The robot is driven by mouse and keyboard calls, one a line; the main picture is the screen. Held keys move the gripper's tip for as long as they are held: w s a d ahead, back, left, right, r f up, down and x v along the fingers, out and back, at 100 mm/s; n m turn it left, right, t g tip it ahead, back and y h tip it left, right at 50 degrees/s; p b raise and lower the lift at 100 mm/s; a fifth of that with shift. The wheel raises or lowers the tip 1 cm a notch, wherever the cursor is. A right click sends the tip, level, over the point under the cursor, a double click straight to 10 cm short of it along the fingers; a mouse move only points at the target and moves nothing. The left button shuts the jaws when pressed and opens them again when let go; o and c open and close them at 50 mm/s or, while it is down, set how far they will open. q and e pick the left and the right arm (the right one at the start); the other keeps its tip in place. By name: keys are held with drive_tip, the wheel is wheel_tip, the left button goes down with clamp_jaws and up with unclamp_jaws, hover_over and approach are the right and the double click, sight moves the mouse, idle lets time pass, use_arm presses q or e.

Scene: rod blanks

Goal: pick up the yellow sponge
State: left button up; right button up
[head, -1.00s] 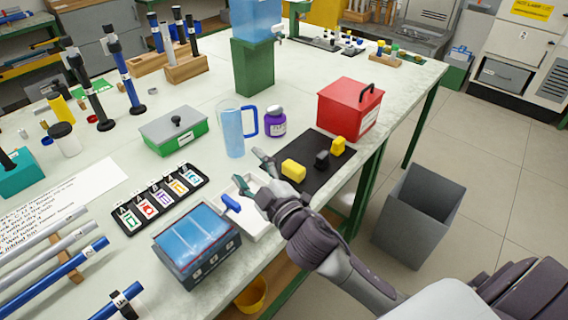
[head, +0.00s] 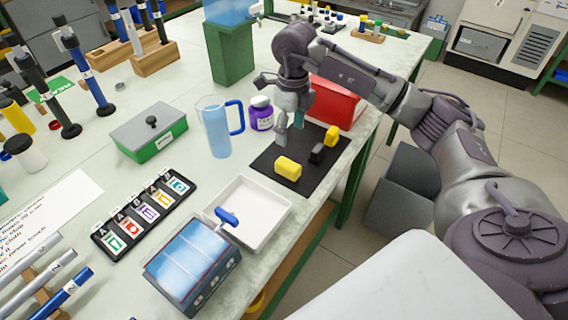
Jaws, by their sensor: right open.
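A yellow block (head: 287,168) with rounded edges, which looks like the sponge, lies near the front left of a black mat (head: 262,160) on the table. A smaller yellow piece (head: 331,136) lies farther back on the mat, beside a black block (head: 317,154). My right gripper (head: 290,132) points down above the back part of the mat, behind the yellow block and apart from it. Its jaws are open and empty. My left gripper is not in view.
A red box (head: 335,103) stands right behind my right gripper. A purple-labelled bottle (head: 261,114) and a blue mug (head: 216,128) stand to the left. A white tray (head: 262,226) is in front of the mat. A grey bin (head: 404,188) stands on the floor.

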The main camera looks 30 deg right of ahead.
sight(288, 163)
drive_tip(key=f, duration=0.5)
drive_tip(key=f+p, duration=0.1)
drive_tip(key=f, duration=0.2)
drive_tip(key=shift+s+d, duration=0.1)
drive_tip(key=shift+d, duration=0.15)
drive_tip(key=shift+w+a+f+p, duration=0.15)
drive_tip(key=shift+f+p, duration=0.1)
drive_tip(key=shift+f, duration=0.65)
drive_tip(key=shift+a+f+p, duration=0.15)
drive_tip(key=shift+f+p, duration=0.05)
drive_tip(key=shift+f, duration=0.75)
drive_tip(key=shift+w+a+f+p, duration=0.15)
drive_tip(key=shift+f+p, duration=0.1)
drive_tip(key=shift+f, duration=0.65)
drive_tip(key=shift+s, duration=0.1)
drive_tip(key=c, duration=1)
drive_tip(key=shift+c, duration=0.2)
drive_tip(key=shift+r, duration=0.1)
